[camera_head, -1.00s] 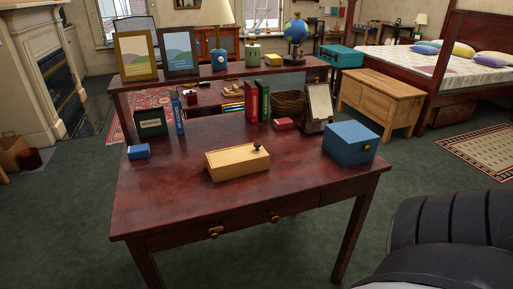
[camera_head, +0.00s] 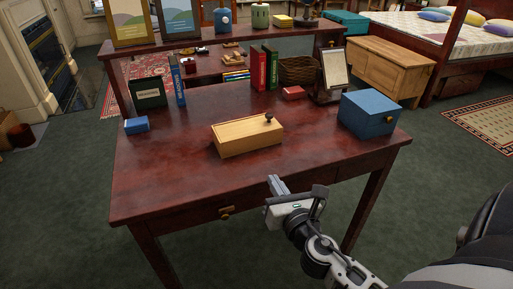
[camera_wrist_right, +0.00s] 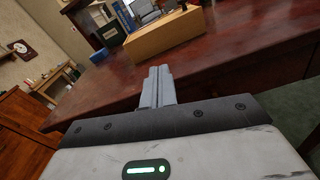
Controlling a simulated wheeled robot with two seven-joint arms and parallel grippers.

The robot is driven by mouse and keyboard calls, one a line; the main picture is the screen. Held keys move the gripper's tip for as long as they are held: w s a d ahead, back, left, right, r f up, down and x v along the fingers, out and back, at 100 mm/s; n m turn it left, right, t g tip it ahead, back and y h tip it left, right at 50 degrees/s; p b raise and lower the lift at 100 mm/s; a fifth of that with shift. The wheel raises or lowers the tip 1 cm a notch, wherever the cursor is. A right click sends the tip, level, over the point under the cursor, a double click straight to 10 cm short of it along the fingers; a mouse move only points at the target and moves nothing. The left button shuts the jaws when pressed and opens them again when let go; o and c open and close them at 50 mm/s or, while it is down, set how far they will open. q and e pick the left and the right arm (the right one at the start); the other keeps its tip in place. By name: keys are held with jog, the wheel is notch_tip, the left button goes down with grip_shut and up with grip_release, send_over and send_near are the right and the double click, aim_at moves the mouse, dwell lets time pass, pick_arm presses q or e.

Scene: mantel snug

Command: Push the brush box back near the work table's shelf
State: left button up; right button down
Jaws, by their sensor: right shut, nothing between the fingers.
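The brush box looks to be the yellow wooden box (camera_head: 248,138) with a dark knob on its lid, on the middle of the dark red work table (camera_head: 180,191). It also shows in the right wrist view (camera_wrist_right: 165,37), just beyond the fingers. The table's raised shelf (camera_head: 230,42) runs along the back. My right gripper (camera_head: 277,185) is shut and empty at the table's front edge, in front of the box and apart from it. Its closed fingers also show in the right wrist view (camera_wrist_right: 158,86). My left gripper is not in view.
A blue box (camera_head: 367,115) stands at the table's right, by a framed stand (camera_head: 332,72). Red and green books (camera_head: 264,68), a small red box (camera_head: 293,92) and a basket stand behind. A small blue box (camera_head: 137,125) lies left. The table between box and books is clear.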

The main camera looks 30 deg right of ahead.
jog(key=n, duration=0.2)
jog(key=p, duration=0.1)
send_near(252, 137)
jog(key=x, duration=0.5)
jog(key=shift+w+f, duration=0.1)
jog(key=shift+w, duration=0.15)
jog(key=shift+w+d, duration=0.2)
jog(key=shift+w, duration=0.5)
